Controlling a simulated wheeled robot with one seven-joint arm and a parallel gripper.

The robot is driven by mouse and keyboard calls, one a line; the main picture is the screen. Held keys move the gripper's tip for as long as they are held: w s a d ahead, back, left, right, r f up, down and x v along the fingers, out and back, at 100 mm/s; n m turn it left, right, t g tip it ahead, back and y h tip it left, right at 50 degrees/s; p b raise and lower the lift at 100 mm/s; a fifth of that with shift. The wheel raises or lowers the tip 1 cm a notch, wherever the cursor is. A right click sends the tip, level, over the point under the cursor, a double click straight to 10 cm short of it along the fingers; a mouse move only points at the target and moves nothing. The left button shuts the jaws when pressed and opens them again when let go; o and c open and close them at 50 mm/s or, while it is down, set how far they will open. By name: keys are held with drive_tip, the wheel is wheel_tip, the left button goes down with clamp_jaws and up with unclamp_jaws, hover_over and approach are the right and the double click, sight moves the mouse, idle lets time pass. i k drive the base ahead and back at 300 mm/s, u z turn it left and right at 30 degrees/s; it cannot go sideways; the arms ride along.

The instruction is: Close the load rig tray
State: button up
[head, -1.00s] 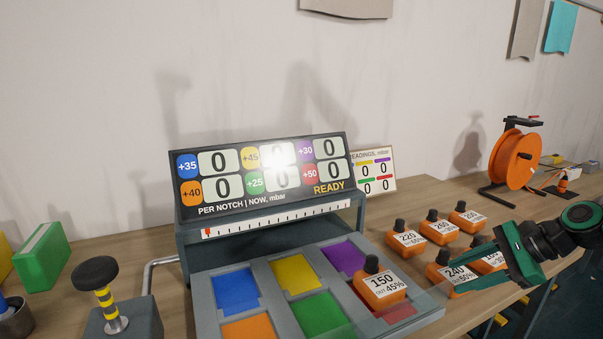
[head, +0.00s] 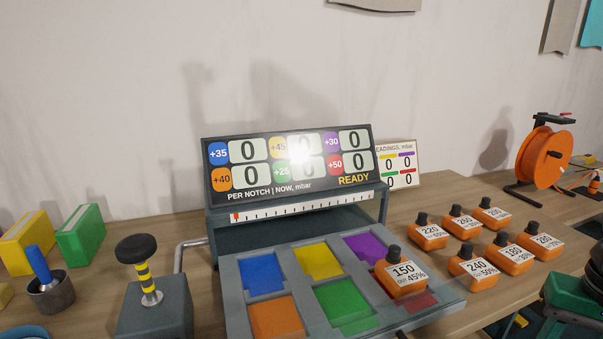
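The load rig (head: 212,228) stands on the bench with its display panel (head: 290,168) reading zeros and READY. Its grey tray (head: 288,290) is pulled out toward me below the panel. The tray has coloured pockets: blue, yellow and purple behind, orange, green and red in front. An orange weight marked 150 (head: 402,276) stands over the red pocket at the right, with part of the red showing beside it.
Several orange weights (head: 474,262) stand on the bench right of the tray. A black-knobbed plunger (head: 138,250) on a grey block is at the left, near a bent metal pipe. An orange reel (head: 544,156) and a small readings card (head: 397,163) are at the back right.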

sight(327, 286)
drive_tip(key=z, duration=0.35)
drive_tip(key=k, duration=0.95)
drive_tip(key=u, duration=0.4)
drive_tip(key=i, duration=0.5)
drive_tip(key=z, duration=0.05)
